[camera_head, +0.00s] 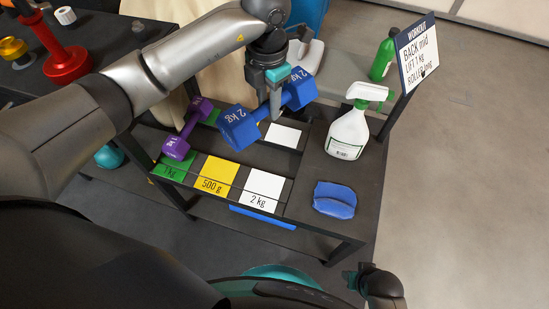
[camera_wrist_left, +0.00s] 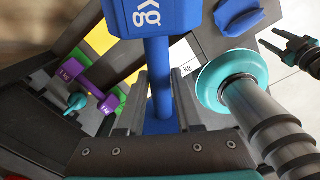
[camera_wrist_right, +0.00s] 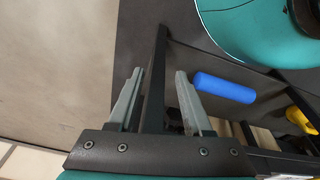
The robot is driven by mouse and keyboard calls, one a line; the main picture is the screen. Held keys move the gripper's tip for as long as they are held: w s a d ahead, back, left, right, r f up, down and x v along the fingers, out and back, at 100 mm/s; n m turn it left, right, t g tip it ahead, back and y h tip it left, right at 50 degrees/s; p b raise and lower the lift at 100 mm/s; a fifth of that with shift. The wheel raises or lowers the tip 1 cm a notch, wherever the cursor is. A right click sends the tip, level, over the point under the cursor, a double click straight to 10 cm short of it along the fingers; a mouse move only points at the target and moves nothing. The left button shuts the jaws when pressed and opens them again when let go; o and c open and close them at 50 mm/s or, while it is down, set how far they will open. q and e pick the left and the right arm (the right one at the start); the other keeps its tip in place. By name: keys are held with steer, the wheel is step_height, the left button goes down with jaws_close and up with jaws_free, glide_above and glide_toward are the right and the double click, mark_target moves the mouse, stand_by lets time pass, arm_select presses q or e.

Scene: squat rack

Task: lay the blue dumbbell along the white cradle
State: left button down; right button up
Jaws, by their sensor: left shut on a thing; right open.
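The blue dumbbell (camera_head: 238,128), marked 2 kg, is in my left gripper (camera_head: 276,98), which is shut on its handle. It hangs tilted above the rack's top. In the left wrist view its blue handle (camera_wrist_left: 160,75) runs between the jaws. The white cradle shows as a front panel marked 2 kg (camera_head: 263,187) and a white rear patch (camera_head: 285,135). The dumbbell is above and left of that rear patch, apart from the panel. My right gripper (camera_wrist_right: 158,82) is open and empty, low by the rack; a dark rack bar shows behind its fingers.
A purple dumbbell (camera_head: 175,148) lies along the green cradle, left of the empty yellow 500 g cradle (camera_head: 216,178). A spray bottle (camera_head: 347,132), a blue cloth (camera_head: 334,199) and a workout sign (camera_head: 416,52) are at right. A blue roller (camera_wrist_right: 224,88) lies lower down.

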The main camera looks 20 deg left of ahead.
arm_select(q)
steer(key=n, duration=0.2)
steer(key=w+n, duration=0.1)
steer(key=n, duration=0.1)
steer(key=w+d+n+b, duration=0.1)
steer(key=shift+r+n, duration=0.25)
steer(key=shift+n, duration=0.15)
step_height(320, 180, down, 16)
steer(key=b, duration=0.7)
arm_select(e)
steer(key=w+a+r+t, duration=0.1)
steer(key=w+r, duration=0.1)
steer(key=r, duration=0.5)
steer(key=w+a+r+t, duration=0.1)
steer(key=w+r, duration=0.2)
steer(key=r, duration=0.5)
steer(key=shift+r+t+y, duration=0.15)
steer(key=shift+t+y, duration=0.25)
arm_select(q)
steer(key=shift+w+f+b, duration=0.1)
steer(key=shift+f+b, duration=0.75)
steer(key=shift+f, duration=1.1)
arm_select(e)
steer(key=shift+w+a+t+y, duration=0.7)
steer(key=shift+w+a+t, duration=0.7)
steer(key=shift+w+a, duration=0.15)
arm_select(q)
steer(key=shift+f, duration=0.1)
arm_select(e)
steer(key=shift+a, duration=0.1)
